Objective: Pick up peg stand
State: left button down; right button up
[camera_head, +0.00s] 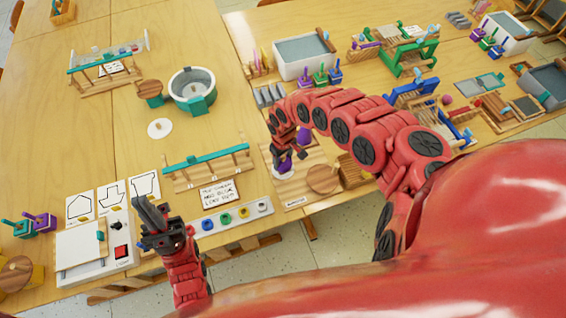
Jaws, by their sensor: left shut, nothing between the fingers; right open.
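My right arm arches over the table, and my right gripper (291,153) points down at a wooden board (297,188). The gripper is open, close to a small purple piece (285,166) on the board; I cannot tell whether they touch. My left gripper (150,212) is shut and empty, above the front table edge near a white panel with a red button. A wooden rack with a teal bar (207,157) stands left of the board. Another teal-barred rack (100,66) stands further back. I cannot tell for sure which item is the peg stand.
A round wooden disc (323,179) lies on the board. A row of coloured knobs (226,218) lies along the front edge. A white pot (192,88) stands behind the near rack. Grey bins and green and blue frames crowd the right table. The left table's middle has free room.

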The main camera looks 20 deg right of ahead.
jog(key=shift+s+f, duration=0.1)
jog(key=shift+f, duration=0.2)
grip_shut()
jog(key=shift+r, duration=0.15)
dwell(0.3)
